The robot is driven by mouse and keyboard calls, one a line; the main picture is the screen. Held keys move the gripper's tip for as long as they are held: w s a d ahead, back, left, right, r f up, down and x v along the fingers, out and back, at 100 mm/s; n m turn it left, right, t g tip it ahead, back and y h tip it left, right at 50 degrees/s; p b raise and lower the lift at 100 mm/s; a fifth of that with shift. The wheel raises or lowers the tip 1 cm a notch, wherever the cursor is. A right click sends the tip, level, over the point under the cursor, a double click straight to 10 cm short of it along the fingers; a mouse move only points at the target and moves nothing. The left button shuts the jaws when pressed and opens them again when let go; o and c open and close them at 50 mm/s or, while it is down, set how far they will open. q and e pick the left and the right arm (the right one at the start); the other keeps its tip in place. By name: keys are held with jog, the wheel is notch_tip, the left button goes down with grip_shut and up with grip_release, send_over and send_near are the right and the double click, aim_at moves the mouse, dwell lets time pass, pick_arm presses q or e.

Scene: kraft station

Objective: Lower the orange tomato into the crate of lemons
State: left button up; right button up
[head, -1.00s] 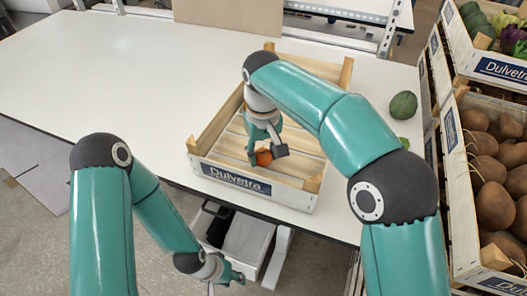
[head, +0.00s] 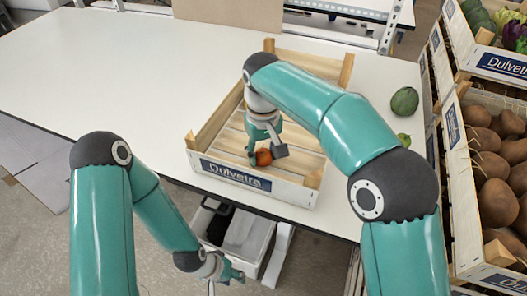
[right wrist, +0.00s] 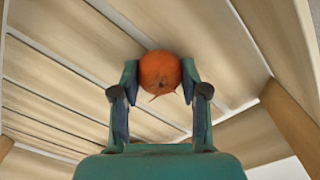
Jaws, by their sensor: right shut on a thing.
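The orange tomato (head: 263,157) is between the fingers of my right gripper (head: 266,150), inside the outline of the wooden crate (head: 302,192), near its labelled front wall. In the right wrist view, the tomato (right wrist: 160,72) sits between both fingertips, with pale slats behind it. My right gripper (right wrist: 160,85) is shut on it. I cannot tell whether the tomato touches the slats. The crate's visible floor is bare and I see no lemons; my right arm hides part of it. My left gripper (head: 232,277) is low, off the table's front edge; its fingers are too small to read.
Crates of brown produce (head: 490,180) and vegetables stand at the far right. The table's left is clear. A grey bin (head: 243,240) is below.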

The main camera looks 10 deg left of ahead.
jog(key=shift+f, duration=0.15)
jog(key=o, duration=1.1)
jog(key=shift+o, duration=0.2)
